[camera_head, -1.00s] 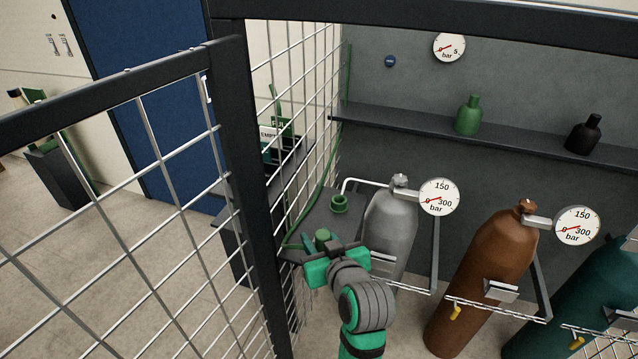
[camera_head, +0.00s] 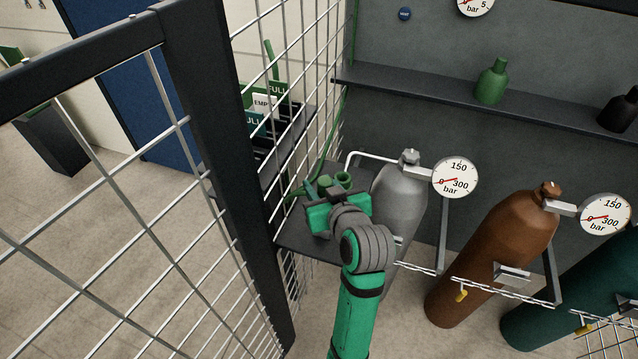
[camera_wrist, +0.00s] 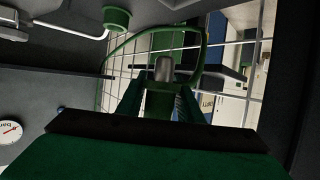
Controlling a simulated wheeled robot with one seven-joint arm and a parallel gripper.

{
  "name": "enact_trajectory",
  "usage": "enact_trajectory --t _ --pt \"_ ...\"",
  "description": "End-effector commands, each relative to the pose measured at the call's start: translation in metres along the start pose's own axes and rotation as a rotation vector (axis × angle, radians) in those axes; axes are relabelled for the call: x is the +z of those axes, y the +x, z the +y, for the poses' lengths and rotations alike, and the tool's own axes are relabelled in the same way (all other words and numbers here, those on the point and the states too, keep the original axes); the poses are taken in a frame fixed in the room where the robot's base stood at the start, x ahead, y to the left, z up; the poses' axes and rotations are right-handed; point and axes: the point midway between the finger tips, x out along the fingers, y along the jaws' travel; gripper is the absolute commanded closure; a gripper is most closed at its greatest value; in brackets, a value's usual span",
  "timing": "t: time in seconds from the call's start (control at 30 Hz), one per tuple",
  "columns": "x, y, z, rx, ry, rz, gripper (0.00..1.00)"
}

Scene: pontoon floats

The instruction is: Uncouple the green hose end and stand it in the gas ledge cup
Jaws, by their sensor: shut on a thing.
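My gripper (camera_head: 326,190) is shut on the green hose end (camera_wrist: 163,101), whose grey metal tip (camera_wrist: 165,68) points away from the wrist between the fingers. In the head view the gripper hides most of the hose end. The green hose (camera_wrist: 202,48) loops beside it in front of the mesh. A green round cup (camera_head: 343,179) stands on the dark ledge (camera_head: 295,237) just right of the held hose end; it also shows at the top of the wrist view (camera_wrist: 117,18). Hose end and cup look close but apart in the wrist view.
A grey cylinder (camera_head: 400,200) with a white pipe (camera_head: 368,155) and gauge (camera_head: 455,178) stands right of my gripper. A brown cylinder (camera_head: 510,245) is further right. The mesh panel (camera_head: 190,200) and its dark post (camera_head: 225,170) are close on the left.

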Motion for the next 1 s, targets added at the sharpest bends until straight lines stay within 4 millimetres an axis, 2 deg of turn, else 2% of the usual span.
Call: enact_trajectory --t 0.6,1.0 --pt "0.042 0.018 -0.002 -0.003 0.001 -0.001 0.92" --pt "0.053 0.022 -0.001 -0.002 -0.001 0.001 0.92"
